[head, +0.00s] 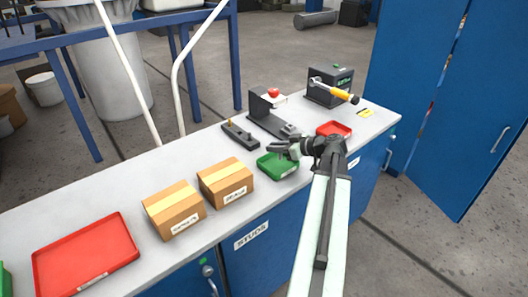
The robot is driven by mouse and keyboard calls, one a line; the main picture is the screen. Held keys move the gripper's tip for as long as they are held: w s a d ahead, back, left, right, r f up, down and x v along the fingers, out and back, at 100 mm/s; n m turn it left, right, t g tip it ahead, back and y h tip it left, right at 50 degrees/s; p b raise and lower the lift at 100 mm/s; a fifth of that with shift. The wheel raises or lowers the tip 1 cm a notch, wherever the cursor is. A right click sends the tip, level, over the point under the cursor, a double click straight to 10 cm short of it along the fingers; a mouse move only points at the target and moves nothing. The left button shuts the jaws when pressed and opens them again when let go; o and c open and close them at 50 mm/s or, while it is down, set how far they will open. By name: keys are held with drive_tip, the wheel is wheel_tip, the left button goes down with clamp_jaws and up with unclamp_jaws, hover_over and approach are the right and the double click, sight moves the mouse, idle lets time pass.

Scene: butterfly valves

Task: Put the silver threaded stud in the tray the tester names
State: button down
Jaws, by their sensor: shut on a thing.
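My gripper (282,149) is over the small green tray (278,168), near its back edge. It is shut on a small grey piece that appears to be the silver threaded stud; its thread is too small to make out. I cannot tell whether the piece touches the tray. A small red tray (334,129) lies to the right, partly behind my arm.
A dark rack (240,134) with small upright pieces and a stand with a red knob (268,110) are behind the green tray. Two cardboard boxes (174,208) (226,181) and a large red tray (86,256) are to the left. Bare bench lies between them.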

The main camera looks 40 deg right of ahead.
drive_tip(key=shift+b+x, duration=0.4)
drive_tip(key=shift+x, duration=0.4)
drive_tip(key=f+b, duration=0.3)
drive_tip(key=shift+s+d+f, duration=0.15)
drive_tip(key=shift+s+d, duration=0.15)
drive_tip(key=shift+d, duration=0.1)
drive_tip(key=shift+w+a, duration=0.2)
drive_tip(key=shift+w, duration=0.1)
drive_tip(key=shift+f+b, duration=0.3)
drive_tip(key=c, duration=1.5)
unclamp_jaws()
drive_tip(key=shift+r, duration=0.15)
drive_tip(key=shift+o, duration=0.3)
drive_tip(key=shift+s, duration=0.1)
